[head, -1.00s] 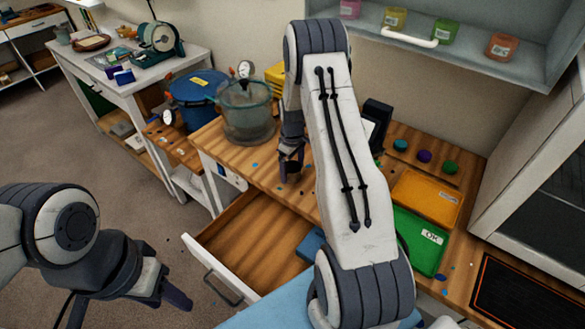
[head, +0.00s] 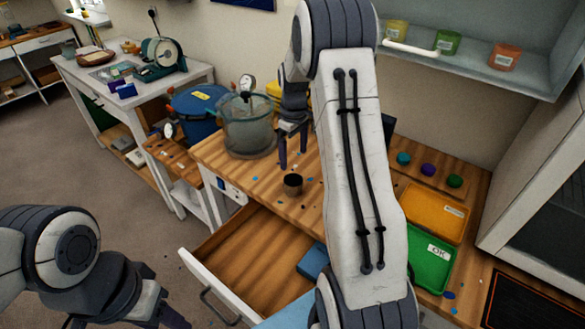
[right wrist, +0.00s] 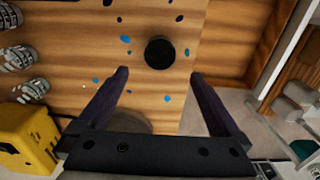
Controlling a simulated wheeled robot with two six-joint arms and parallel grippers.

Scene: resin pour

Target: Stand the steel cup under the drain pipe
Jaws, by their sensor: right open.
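The steel cup (head: 293,184), small and dark inside, stands upright on the wooden bench top near its front edge, above the open drawer. In the right wrist view the cup (right wrist: 159,53) shows from above, beyond the fingertips. My right gripper (head: 293,155) is open and empty, behind and above the cup, clear of it. In the right wrist view its two fingers (right wrist: 159,74) are spread wide. My left gripper (head: 172,312) hangs at the lower left, partly cut off, away from the bench. I cannot make out the drain pipe.
A clear pot with a gauge (head: 248,128) stands left of my right gripper, with a blue pot (head: 196,110) behind it. An open drawer (head: 250,252) juts out below the cup. Orange (head: 436,212) and green (head: 428,268) trays lie to the right.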

